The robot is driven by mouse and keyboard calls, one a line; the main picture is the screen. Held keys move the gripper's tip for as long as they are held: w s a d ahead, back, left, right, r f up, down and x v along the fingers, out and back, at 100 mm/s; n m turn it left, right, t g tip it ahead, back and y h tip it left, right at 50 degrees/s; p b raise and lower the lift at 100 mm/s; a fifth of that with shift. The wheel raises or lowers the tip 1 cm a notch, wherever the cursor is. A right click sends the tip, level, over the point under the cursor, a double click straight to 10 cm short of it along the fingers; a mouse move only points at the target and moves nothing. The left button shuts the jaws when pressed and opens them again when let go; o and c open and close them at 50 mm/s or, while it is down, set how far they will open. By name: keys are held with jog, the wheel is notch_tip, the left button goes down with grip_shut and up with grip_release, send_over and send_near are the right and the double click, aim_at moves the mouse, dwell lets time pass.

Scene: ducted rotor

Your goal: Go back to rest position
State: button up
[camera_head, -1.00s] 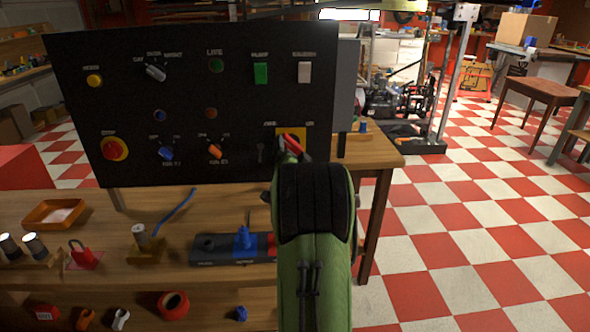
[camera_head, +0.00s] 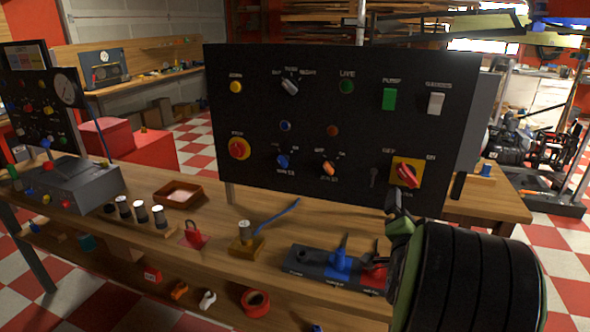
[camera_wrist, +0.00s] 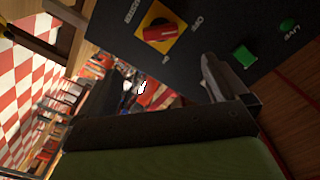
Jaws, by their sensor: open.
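My gripper (camera_head: 396,208) is at the lower right of the black control panel (camera_head: 320,215) in the head view, just below the red rotary switch (camera_head: 408,175) on its yellow plate. My green and black arm hides part of the bench there. In the wrist view my gripper (camera_wrist: 168,85) has its two dark fingers spread wide, with nothing between them. The red switch (camera_wrist: 165,33) shows beyond the fingers and apart from them. Its handle is tilted in the head view.
The wooden bench (camera_head: 150,220) carries a red padlock (camera_head: 196,236), a brown tray (camera_head: 178,195) and a black block with blue and red levers (camera_head: 335,265). A second panel (camera_head: 35,105) and a red cabinet (camera_head: 130,148) stand at left. Checkered floor (camera_head: 555,245) is open at right.

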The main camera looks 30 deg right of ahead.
jog(key=w+a+f+n+y, duration=0.15)
jog(key=a+n+y, duration=0.35)
jog(key=a, duration=0.6)
jog(key=w+a+n+y, duration=0.2)
jog(key=a+n+y, duration=0.3)
jog(key=a, duration=0.7)
jog(key=s+a+f+n+g+y, duration=0.3)
jog(key=s+a+n+g, duration=0.35)
jog(key=s+a, duration=0.7)
notch_tip(320, 180, up, 12)
jog(key=s+d+n+p, duration=0.1)
jog(key=s+n+p, duration=0.1)
jog(key=p, duration=1.1)
jog(key=shift+s+d+r+y, duration=0.15)
jog(key=shift+s+d+y, duration=0.1)
jog(key=shift+s+y, duration=0.1)
